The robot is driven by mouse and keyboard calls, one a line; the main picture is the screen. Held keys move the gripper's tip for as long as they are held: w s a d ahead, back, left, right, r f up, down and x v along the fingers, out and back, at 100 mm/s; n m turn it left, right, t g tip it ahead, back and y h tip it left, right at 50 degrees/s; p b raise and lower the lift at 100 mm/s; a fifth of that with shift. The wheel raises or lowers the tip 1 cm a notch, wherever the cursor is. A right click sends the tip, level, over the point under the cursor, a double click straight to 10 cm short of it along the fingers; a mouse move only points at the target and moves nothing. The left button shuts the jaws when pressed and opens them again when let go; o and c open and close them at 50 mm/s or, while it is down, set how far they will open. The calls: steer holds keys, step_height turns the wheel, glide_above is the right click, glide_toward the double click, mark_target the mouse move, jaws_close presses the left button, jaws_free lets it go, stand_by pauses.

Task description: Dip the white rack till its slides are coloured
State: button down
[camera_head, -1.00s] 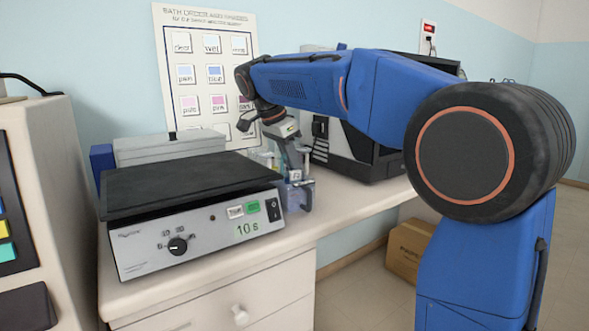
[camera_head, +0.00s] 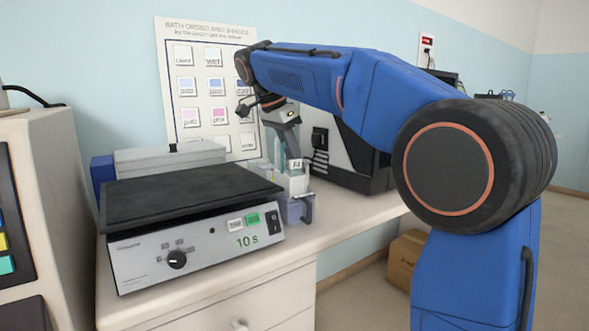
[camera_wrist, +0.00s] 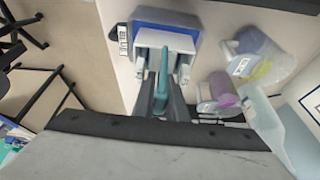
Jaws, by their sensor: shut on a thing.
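My gripper (camera_head: 295,165) points down over a small blue-grey bath (camera_head: 298,211) just right of the flat black-topped device. A pale, whitish rack (camera_head: 297,184) shows below the fingers, just above or partly in the bath; I cannot tell which. In the wrist view my gripper (camera_wrist: 163,98) is shut around a narrow teal piece (camera_wrist: 163,68), with the white rack (camera_wrist: 168,40) beyond it at the blue bath (camera_wrist: 165,18). The colour of its slides is too small to make out.
A device with a black plate (camera_head: 180,190) and a "10 s" display stands left of the bath. Jars with yellow (camera_wrist: 262,69) and purple (camera_wrist: 222,88) contents stand close on the right in the wrist view. A dark-fronted box (camera_head: 345,150) stands behind.

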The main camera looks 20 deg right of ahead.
steer(key=shift+r, duration=2.15)
